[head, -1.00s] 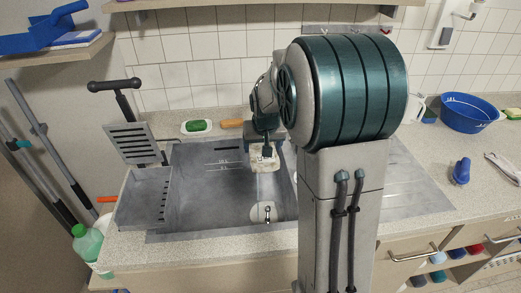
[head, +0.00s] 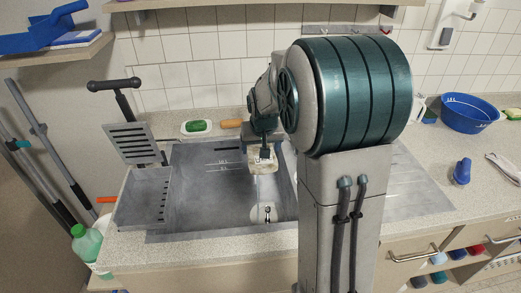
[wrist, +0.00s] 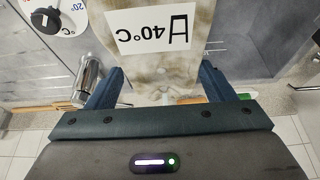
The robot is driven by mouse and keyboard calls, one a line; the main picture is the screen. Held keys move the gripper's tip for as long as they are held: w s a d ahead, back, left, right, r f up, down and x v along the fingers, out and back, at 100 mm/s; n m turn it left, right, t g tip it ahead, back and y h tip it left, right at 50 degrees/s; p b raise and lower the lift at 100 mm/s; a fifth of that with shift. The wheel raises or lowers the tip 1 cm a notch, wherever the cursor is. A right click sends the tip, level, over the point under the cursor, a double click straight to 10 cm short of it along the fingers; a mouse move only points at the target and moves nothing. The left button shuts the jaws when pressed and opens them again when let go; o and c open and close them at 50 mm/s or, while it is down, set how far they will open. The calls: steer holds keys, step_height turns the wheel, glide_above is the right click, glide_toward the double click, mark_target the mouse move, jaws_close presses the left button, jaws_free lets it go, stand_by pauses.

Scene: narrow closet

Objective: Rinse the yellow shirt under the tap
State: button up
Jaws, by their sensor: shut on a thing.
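My gripper (head: 264,153) is over the sink basin (head: 195,200) in the head view. Its two dark fingers stand either side of a pale, yellowish cloth with brown stains (wrist: 150,75) in the wrist view, and it is shut on this cloth, which I take to be the yellow shirt. A white label reading 40°C, upside down, shows on it. In the head view the cloth (head: 262,164) hangs small and pale below the gripper. A chrome fitting, likely the tap (wrist: 88,75), is left of the fingers in the wrist view. Whether water meets the cloth is unclear.
A temperature dial (wrist: 55,18) is at upper left in the wrist view. A slotted grey rack (head: 140,195) stands at the sink's left. A green soap bar (head: 196,126) lies behind the basin. A blue bowl (head: 469,113) is on the right counter. The left basin floor is clear.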

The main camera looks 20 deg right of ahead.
steer(key=shift+w+d, duration=0.25)
steer(key=shift+d, duration=0.15)
steer(key=shift+s+a, duration=0.1)
steer(key=shift+a, duration=0.05)
steer(key=shift+s+a, duration=0.25)
steer(key=shift+a, duration=0.15)
steer(key=s+d+b, duration=0.2)
steer(key=s+d, duration=0.2)
steer(key=s, duration=0.3)
steer(key=shift+b, duration=0.35)
stand_by(0.3)
steer(key=shift+r, duration=0.1)
stand_by(1.1)
steer(key=s+d+r+p, duration=0.1)
steer(key=s+d+r, duration=0.1)
steer(key=s+r, duration=0.2)
steer(key=shift+s+d+p, duration=0.15)
steer(key=shift+d+p, duration=0.1)
steer(key=shift+p, duration=0.05)
